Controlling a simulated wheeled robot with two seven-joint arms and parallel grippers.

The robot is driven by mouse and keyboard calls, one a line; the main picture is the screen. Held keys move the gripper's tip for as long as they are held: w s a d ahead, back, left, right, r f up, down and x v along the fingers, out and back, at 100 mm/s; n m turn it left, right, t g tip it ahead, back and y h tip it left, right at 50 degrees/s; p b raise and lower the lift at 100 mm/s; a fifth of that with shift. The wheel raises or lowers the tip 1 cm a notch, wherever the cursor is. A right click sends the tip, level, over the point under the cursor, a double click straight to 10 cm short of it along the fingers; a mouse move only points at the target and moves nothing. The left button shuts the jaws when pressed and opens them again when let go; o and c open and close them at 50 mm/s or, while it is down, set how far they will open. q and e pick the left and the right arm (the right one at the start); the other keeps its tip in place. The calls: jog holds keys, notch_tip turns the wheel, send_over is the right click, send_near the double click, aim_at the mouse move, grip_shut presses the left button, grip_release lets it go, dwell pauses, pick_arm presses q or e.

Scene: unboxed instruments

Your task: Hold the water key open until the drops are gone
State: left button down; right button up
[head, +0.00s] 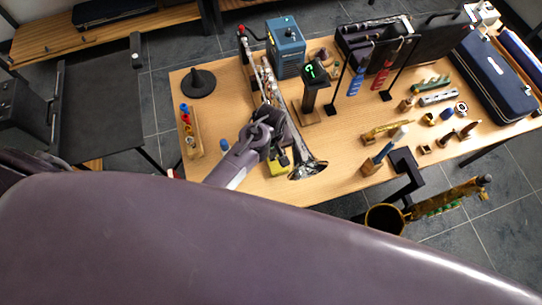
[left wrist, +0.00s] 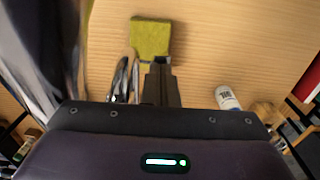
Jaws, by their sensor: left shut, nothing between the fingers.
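A long silver brass instrument (head: 309,166) lies along the left part of the table, its flared end toward the front edge. Its tubing (left wrist: 122,80) shows just left of my left gripper in the left wrist view, with a blurred shiny part at the far left. My left gripper (head: 283,158) is shut and empty beside the tubing; its closed fingers (left wrist: 160,66) point at a yellow-green pad (left wrist: 151,38) on the table. The pad also shows in the head view (head: 277,168). I cannot make out the water key or any drops. My right gripper is not in view.
A blue box (head: 286,47) stands behind the instrument, and a black post with a green display (head: 313,90) to its right. A wooden rack (head: 190,130) and black cone stand (head: 198,83) are at left. A white-capped bottle (left wrist: 227,97) is right of my gripper.

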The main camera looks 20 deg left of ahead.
pick_arm(q)
jog(key=shift+s+r, duration=0.25)
jog(key=shift+s, duration=0.35)
jog(key=shift+w+f, duration=0.2)
jog(key=shift+w, duration=0.2)
jog(key=shift+s, duration=0.15)
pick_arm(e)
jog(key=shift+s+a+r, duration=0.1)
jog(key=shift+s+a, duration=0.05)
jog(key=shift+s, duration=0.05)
pick_arm(q)
jog(key=shift+r, duration=0.1)
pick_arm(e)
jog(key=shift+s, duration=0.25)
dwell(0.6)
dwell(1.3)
pick_arm(q)
jog(key=shift+r+p, duration=0.35)
jog(key=shift+r, duration=0.4)
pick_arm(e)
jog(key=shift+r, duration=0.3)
